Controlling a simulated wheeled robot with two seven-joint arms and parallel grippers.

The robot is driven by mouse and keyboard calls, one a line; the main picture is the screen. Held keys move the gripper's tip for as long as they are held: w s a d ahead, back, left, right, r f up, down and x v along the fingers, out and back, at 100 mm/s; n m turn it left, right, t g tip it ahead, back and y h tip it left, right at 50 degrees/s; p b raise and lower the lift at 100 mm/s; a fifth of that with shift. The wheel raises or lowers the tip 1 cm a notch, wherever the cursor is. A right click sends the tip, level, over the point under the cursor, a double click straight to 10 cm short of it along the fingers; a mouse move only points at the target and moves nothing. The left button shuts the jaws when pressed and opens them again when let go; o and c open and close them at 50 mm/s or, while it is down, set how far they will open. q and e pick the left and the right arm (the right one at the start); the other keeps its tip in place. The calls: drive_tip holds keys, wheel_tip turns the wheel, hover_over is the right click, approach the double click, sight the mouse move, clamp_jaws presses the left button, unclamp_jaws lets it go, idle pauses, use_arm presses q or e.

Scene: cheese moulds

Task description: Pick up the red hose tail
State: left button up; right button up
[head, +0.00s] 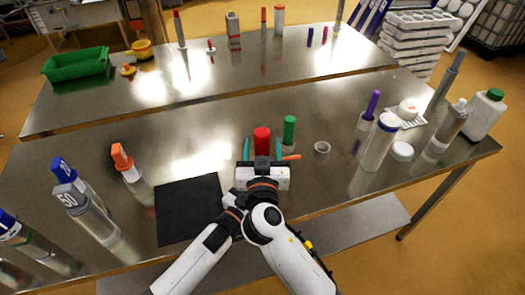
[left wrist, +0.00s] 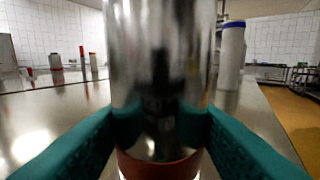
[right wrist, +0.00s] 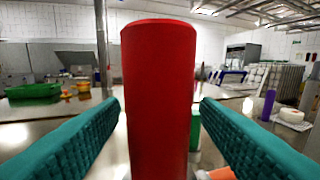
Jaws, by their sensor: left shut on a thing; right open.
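The red hose tail (head: 262,139) stands upright on the near table, with its lower part hidden behind my right gripper in the head view. In the right wrist view the red hose tail (right wrist: 160,95) rises between the teal fingers. My right gripper (head: 262,150) is open around it, with visible gaps on both sides; it also shows in the right wrist view (right wrist: 160,110). My left gripper (left wrist: 158,125) is shut on a shiny metal cylinder (left wrist: 160,60) with a brownish-red band at its bottom. I cannot make out the left fingers in the head view.
A green cylinder (head: 289,130) and a grey ring (head: 322,148) stand close to the right. A black mat (head: 190,215) lies to the left. Tall bottles stand further left, and a blue-capped bottle (head: 381,145) stands right. The table's middle back is clear.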

drive_tip(key=shift+w, duration=1.15)
drive_tip(key=c, duration=1.2)
drive_tip(key=shift+r, duration=0.1)
